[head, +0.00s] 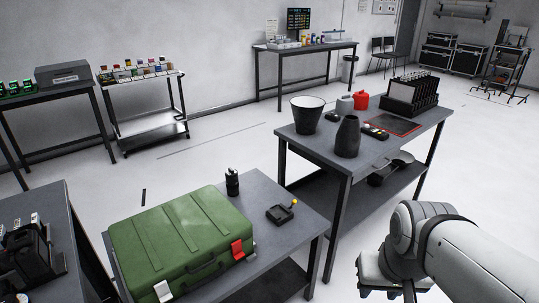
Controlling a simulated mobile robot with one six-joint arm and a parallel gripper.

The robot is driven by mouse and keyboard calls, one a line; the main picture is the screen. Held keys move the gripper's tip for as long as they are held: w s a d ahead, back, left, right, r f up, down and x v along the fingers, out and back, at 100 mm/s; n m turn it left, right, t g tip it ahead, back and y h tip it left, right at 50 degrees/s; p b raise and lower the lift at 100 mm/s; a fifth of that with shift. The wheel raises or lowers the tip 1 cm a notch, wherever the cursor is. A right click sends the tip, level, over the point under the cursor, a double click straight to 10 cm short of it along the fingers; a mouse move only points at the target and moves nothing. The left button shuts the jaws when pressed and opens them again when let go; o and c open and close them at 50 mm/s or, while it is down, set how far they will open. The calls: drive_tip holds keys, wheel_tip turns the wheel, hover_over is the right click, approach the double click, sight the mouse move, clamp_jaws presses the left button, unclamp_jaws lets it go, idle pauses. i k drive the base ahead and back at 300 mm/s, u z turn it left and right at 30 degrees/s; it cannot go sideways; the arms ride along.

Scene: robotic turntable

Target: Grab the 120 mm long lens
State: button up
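A small black upright cylinder (232,183) stands on the grey table behind the green case; it may be a lens, but it is too small to tell, and I can read no 120 mm marking. A large green case (180,240) with red and white latches lies closed on the same table; its inside is hidden. My white arm reaches in at the lower right, apart from the tables. My gripper's fingertips do not show clearly in the head view.
A small black tray (280,214) with a yellow ball-topped stick lies right of the case. The table behind holds a black bin (307,114), a dark vase-like vessel (348,136), a red canister (361,100) and a black rack (410,95). Open floor (220,150) lies behind.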

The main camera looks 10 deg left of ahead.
sight(231, 183)
drive_tip(key=z, duration=0.05)
drive_tip(key=i, duration=0.8)
drive_tip(key=u, duration=0.6)
drive_tip(key=i, duration=0.65)
drive_tip(key=u, duration=0.6)
